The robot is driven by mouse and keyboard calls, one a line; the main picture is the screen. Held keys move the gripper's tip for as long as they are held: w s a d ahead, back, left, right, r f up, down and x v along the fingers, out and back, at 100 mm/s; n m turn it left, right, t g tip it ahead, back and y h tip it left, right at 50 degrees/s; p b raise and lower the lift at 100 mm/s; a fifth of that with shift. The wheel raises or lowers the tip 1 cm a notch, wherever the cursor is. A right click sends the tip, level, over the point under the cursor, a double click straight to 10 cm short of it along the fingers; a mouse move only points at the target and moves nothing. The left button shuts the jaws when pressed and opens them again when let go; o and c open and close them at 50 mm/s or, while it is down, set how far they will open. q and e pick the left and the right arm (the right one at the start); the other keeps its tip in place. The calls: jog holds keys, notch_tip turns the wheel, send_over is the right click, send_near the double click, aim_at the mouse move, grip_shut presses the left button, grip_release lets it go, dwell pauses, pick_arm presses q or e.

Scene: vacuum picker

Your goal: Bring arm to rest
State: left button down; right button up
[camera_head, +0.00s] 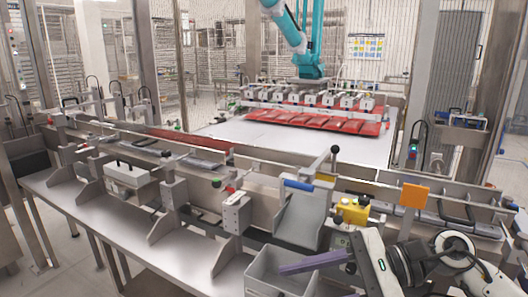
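My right arm comes in from the lower right corner, white with black joints. Its gripper (368,264) is at the bottom of the view, in front of the conveyor's near side and at the right of an open grey bin (262,284). A flat purple bar (312,262) reaches left from beside the gripper, over the bin. I cannot tell whether the bar is held or lies on the bin, and the fingers are not clear enough to show open or shut. My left arm and gripper are not in view.
A metal conveyor frame with rails and brackets (128,176) crosses the view. A yellow box (352,211), a grey chute (302,218) and an orange plate (414,196) stand close to my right arm. Behind, a teal machine arm (309,62) hangs over red packs (320,120).

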jog(key=w+d+f+n+t+h, duration=0.1)
jog(key=d+f+n+t+h, duration=0.2)
jog(key=f+n+t, duration=0.9)
jog(key=w+d+f+n+t+h, duration=0.1)
jog(key=d+f+n+t+h, duration=0.25)
jog(key=n, duration=1.55)
jog(key=s+d+f+m+g+h, duration=0.2)
jog(key=s+f+m+g, duration=0.2)
jog(key=s+f+m, duration=0.3)
jog(key=s+d+f+m+g+h, duration=0.2)
jog(key=s+f+m, duration=0.6)
jog(key=s+f, duration=0.4)
notch_tip(320, 180, down, 3)
jog(key=shift+f+g+h, duration=0.2)
jog(key=shift+g+h, duration=0.55)
jog(key=shift+g, duration=0.2)
